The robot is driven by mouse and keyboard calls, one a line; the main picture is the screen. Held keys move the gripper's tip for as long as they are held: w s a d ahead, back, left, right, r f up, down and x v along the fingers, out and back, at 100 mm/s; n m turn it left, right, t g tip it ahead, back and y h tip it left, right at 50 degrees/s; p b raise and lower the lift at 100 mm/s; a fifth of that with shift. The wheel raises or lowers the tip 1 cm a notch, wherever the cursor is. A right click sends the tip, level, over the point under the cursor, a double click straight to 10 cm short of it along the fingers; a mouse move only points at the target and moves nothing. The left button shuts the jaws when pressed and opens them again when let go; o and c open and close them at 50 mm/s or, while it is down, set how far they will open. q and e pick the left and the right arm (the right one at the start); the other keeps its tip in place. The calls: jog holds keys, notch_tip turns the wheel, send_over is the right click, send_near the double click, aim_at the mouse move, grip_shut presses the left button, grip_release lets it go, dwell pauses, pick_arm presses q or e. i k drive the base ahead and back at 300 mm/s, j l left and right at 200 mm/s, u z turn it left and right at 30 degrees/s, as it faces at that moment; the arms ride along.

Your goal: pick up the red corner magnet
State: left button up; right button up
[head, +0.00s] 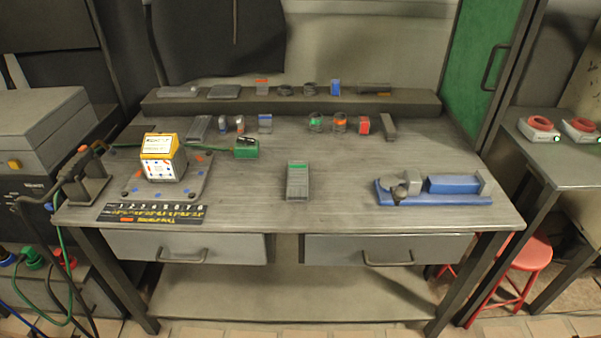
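A small red block (363,125) stands at the back right of the grey workbench (350,175), just in front of the raised shelf. It is the most likely red corner magnet, but it is too small to make out its exact shape. A dark bar (388,129) lies just to its right, and a ring-like piece with an orange patch (339,122) stands just to its left. Neither of my grippers shows in the head view.
The raised shelf (420,102) holds several small parts. A blue vise (435,190) sits at the front right. A grey and green block (297,181) stands mid-bench. A yellow-topped box (162,157) stands on a plate at left. The bench between block and vise is clear.

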aim_at(363, 123)
jog(key=i+j, duration=0.25)
jog(key=j, duration=0.15)
jog(key=i+j, duration=0.55)
jog(key=j, duration=0.2)
jog(key=z, duration=2.25)
